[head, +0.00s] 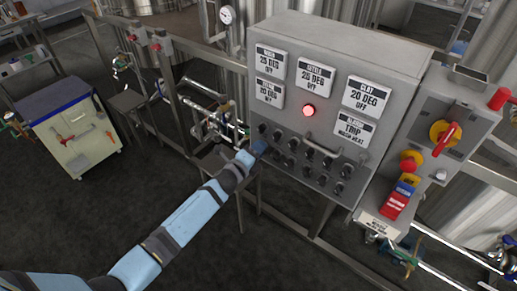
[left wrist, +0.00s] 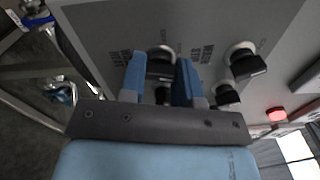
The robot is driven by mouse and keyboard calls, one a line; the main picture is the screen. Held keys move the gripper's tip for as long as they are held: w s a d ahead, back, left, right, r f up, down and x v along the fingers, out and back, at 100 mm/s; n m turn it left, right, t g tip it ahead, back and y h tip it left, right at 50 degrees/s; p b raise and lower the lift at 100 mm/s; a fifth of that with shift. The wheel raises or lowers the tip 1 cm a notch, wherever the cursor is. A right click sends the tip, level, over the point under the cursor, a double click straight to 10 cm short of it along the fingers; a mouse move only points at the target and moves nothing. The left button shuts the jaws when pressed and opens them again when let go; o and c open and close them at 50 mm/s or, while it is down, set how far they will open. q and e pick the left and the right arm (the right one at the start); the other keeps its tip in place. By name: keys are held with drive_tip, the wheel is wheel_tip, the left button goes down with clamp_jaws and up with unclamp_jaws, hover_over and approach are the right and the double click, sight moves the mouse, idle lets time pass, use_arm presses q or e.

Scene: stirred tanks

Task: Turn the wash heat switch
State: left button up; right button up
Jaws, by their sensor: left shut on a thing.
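The grey control panel (head: 330,95) carries rows of black rotary switches on its lower face. My left gripper (head: 258,147) is at the lower left end of these rows. In the left wrist view its two blue fingers (left wrist: 160,82) are closed around a black switch knob (left wrist: 160,62) on a pale round collar. The small print beside the knob is too blurred to tell which switch it is. The arm and fingers hide part of the lower left switches in the head view. My right gripper is in neither view.
Neighbouring black knobs (left wrist: 248,64) stand close to the right of the fingers. A red lamp (head: 309,111) is lit, and the alarm display (head: 353,129) reads "TRIP WASH HEAT". A side box with a red-yellow isolator (head: 445,133) stands right; pipes and rails lie left.

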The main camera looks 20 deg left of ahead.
use_arm(q)
drive_tip(key=shift+n+p, duration=1.9)
drive_tip(key=shift+n, duration=5.4)
drive_tip(key=o, duration=0.6)
drive_tip(key=shift+o, duration=0.2)
